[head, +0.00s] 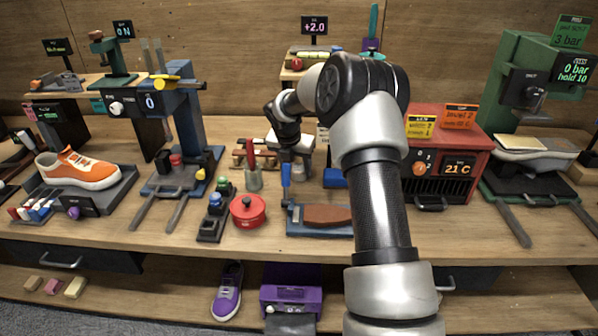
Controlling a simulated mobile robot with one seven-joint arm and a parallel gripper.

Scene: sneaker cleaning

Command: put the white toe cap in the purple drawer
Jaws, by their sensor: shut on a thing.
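My gripper (294,166) hangs over the middle of the bench, pointing down. It is shut on a small pale thing, which looks like the white toe cap (298,173); the hand hides part of it and its shape is hard to make out. The purple drawer unit (291,294) stands on the lower shelf, below and in front of the gripper. A dark grey part juts from its lower front, cut by the frame edge; I cannot tell how far the drawer is open, and its inside is not visible.
A red pot (248,211) and a blue tray with a brown sole (327,215) stand near the gripper. A purple sneaker (228,291) lies left of the purple unit. A red heater (440,158) stands right of my arm. The bench's front edge lies above the lower shelf.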

